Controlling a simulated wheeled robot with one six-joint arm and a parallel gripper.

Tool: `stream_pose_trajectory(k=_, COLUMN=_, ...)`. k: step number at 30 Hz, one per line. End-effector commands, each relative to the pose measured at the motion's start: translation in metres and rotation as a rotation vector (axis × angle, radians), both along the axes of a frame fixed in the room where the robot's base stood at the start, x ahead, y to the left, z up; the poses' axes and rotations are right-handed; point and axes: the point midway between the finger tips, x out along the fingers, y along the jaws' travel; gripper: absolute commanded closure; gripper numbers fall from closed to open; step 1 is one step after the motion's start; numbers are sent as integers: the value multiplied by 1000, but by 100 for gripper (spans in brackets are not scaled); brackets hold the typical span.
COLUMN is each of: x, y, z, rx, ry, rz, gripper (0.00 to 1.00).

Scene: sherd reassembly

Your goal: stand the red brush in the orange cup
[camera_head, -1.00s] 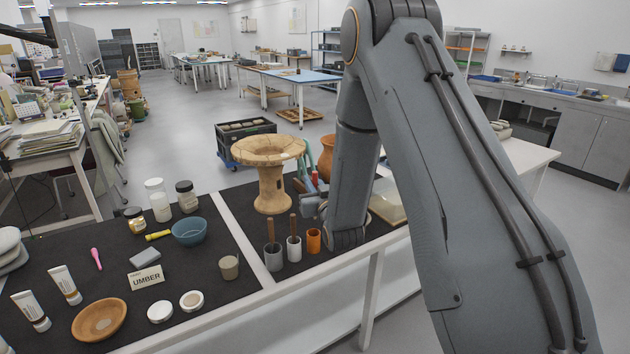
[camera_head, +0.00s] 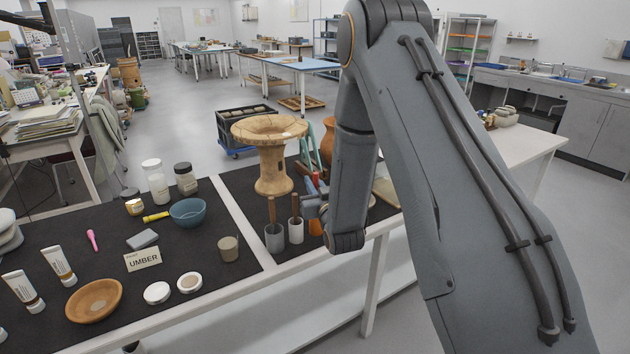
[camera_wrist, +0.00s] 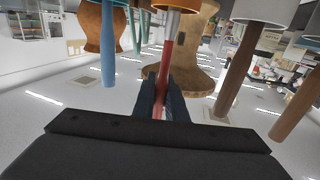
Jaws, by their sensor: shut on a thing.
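The red brush (camera_wrist: 167,55) is between the fingers of my gripper (camera_wrist: 163,98), which is shut on it. The wrist picture is upside down, and the red handle runs to the rim of the orange cup (camera_wrist: 178,4) at its top edge. I cannot tell how far the brush's end is inside. In the head view the orange cup (camera_head: 315,228) stands on the dark mat, right of the white cup. My gripper (camera_head: 314,207) is just above it and partly covers its top. The brush is mostly hidden there.
A grey cup (camera_head: 274,238) and a white cup (camera_head: 296,231), each with a brown-handled tool, stand close to the left. A wooden pedestal piece (camera_head: 272,165) rises behind. A blue handle (camera_wrist: 107,45) is close by in the wrist view. The table's front edge is near.

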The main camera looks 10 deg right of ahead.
Motion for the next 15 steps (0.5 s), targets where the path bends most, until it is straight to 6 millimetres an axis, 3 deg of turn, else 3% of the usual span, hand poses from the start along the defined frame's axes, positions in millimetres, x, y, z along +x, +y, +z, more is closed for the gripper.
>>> stream_pose_trajectory(k=15, x=0, y=0, z=-33, rx=0, ry=0, rz=0, gripper=100)
